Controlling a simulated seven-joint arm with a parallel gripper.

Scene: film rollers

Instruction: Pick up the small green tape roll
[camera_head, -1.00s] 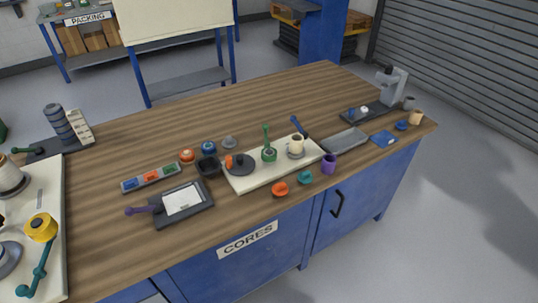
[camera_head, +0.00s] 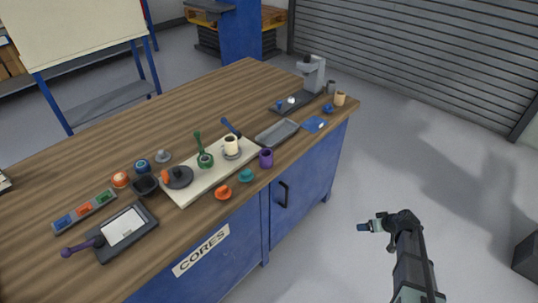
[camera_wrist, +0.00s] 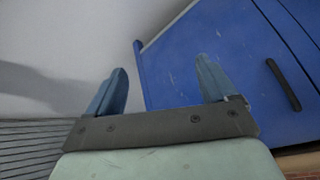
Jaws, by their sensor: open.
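A small green roll (camera_head: 205,161) sits on the cream board (camera_head: 180,196) on the wooden bench, with a green handle-like part rising from it. A small teal roll-like piece (camera_head: 246,176) lies near the bench's front edge. I cannot tell for sure which of them is the tape roll. My gripper (camera_head: 364,227) is right of the bench, out over the floor and away from both pieces. In the wrist view my gripper (camera_wrist: 157,82) has its two blue fingers wide apart with nothing between them. Neither piece shows in the wrist view.
Close around the green roll are a cream roll (camera_head: 231,146), a dark disc (camera_head: 178,178), an orange piece (camera_head: 223,193) and a purple cup (camera_head: 266,158). A grey tray (camera_head: 277,132) lies to the right. The blue cabinet (camera_wrist: 215,55) fills the wrist view's right side.

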